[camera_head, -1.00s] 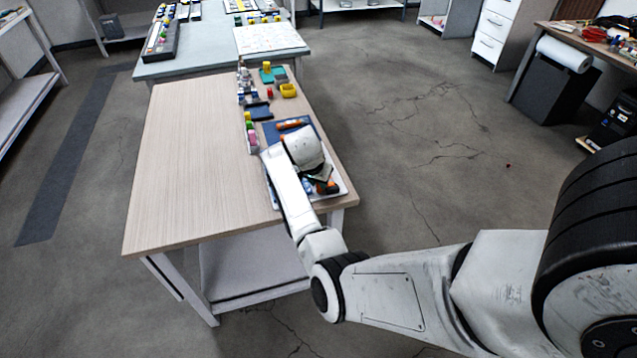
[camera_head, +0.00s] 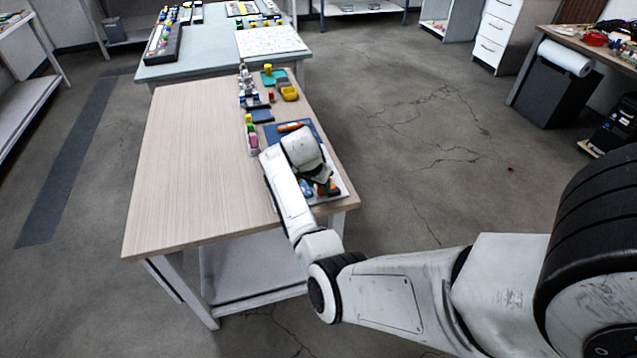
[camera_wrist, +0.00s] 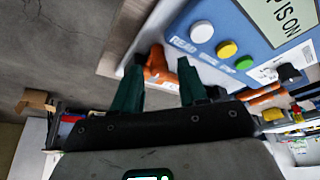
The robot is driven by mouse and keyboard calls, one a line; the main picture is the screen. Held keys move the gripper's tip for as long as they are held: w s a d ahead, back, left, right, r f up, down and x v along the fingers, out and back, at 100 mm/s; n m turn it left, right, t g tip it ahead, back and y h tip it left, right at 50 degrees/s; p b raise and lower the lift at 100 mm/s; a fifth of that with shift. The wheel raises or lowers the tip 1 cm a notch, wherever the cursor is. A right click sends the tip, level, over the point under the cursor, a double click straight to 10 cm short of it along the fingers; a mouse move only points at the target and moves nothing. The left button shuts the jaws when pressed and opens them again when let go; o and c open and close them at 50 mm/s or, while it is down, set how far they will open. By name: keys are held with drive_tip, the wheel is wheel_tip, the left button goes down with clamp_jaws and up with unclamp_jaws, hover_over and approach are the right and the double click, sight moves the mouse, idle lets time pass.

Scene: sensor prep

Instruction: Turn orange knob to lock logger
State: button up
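The logger (camera_wrist: 205,65) is a blue-faced unit in the wrist view, with a white, a yellow and a green button and a display reading partly "IS ON". The orange knob (camera_wrist: 157,66) is at its left edge in that view. My gripper (camera_wrist: 160,64) has two dark green fingers standing apart, with the orange knob between their tips. I cannot tell whether either finger touches it. In the head view my gripper is largely hidden by my white wrist, and an orange part (camera_head: 328,188) shows just below it.
A black knob (camera_wrist: 289,72) sits on the logger's right side in the wrist view. In the head view, the wooden table (camera_head: 190,170) is bare on its left. Small items, including a yellow bin (camera_head: 290,93) and an orange-handled tool (camera_head: 290,127), line its right side.

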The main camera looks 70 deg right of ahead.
drive_tip(key=shift+o, duration=0.3)
drive_tip(key=v, duration=1)
drive_tip(key=shift+r, duration=0.4)
drive_tip(key=shift+a+f, duration=0.1)
drive_tip(key=shift+a, duration=0.05)
drive_tip(key=s+a+f+n+y, duration=0.1)
drive_tip(key=s+a+f+n, duration=0.2)
drive_tip(key=s+a+n, duration=0.3)
drive_tip(key=s+a+f+n+t+y, duration=0.1)
drive_tip(key=s+a+n, duration=0.5)
drive_tip(key=a, duration=0.8)
drive_tip(key=s+a+f+n+y, duration=0.2)
drive_tip(key=s+a+f+n, duration=0.4)
drive_tip(key=a, duration=0.4)
drive_tip(key=shift+n, duration=0.3)
